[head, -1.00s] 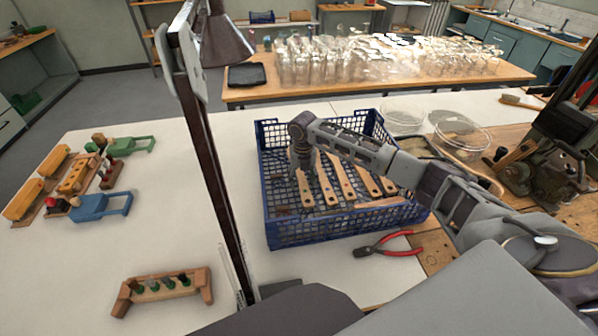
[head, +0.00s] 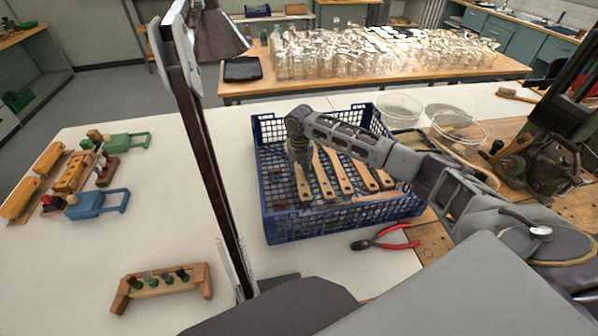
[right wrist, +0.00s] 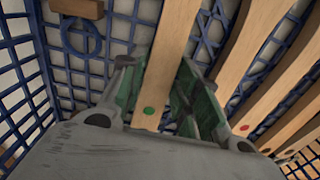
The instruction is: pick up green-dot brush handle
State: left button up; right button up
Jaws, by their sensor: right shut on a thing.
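The green-dot brush handle (right wrist: 165,65) is a flat wooden strip with a green dot near its end. In the right wrist view it runs between the fingers of my right gripper (right wrist: 160,88), which are closed on it from both sides. In the head view my right gripper (head: 300,158) points down into the blue crate (head: 340,217), over the leftmost handle of the row. That handle's lower end (head: 305,190) shows below the gripper; its upper part is hidden by my arm. My left gripper is not in view.
Several other handles (head: 343,175) lie beside it in the crate, some with red dots (right wrist: 244,127). Red pliers (head: 385,240) lie before the crate. A wooden rack (head: 162,284) stands at front left. Glass dishes (head: 458,130) stand behind right.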

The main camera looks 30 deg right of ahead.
notch_tip(320, 180, up, 18)
jog(key=shift+p, duration=0.4)
jog(key=shift+f, duration=0.15)
dwell(0.7)
